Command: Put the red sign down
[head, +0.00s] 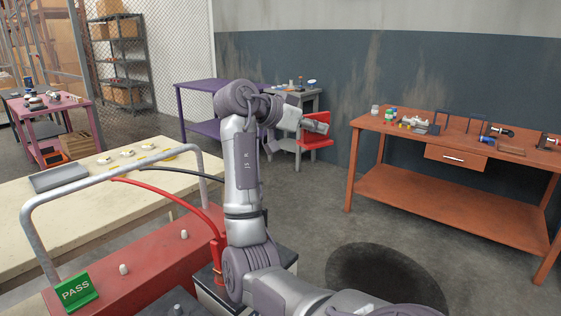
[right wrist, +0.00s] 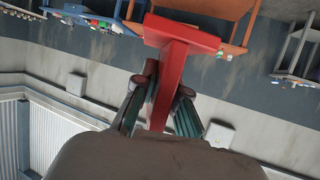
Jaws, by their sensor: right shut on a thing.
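My right gripper (head: 320,127) is shut on the red sign (head: 316,143) and holds it up in the air in the head view, left of the orange workbench. In the right wrist view, the red sign (right wrist: 182,38) shows as a red plate with a red stem, and the two fingers of my right gripper (right wrist: 166,95) press on the stem from both sides. Nothing visible supports the sign from below. The sign's front face cannot be read. My left gripper is not in view.
An orange workbench (head: 470,205) with several small items stands at right. A purple table (head: 190,105) and grey table (head: 305,152) stand at the back. Floor before the workbench is clear.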

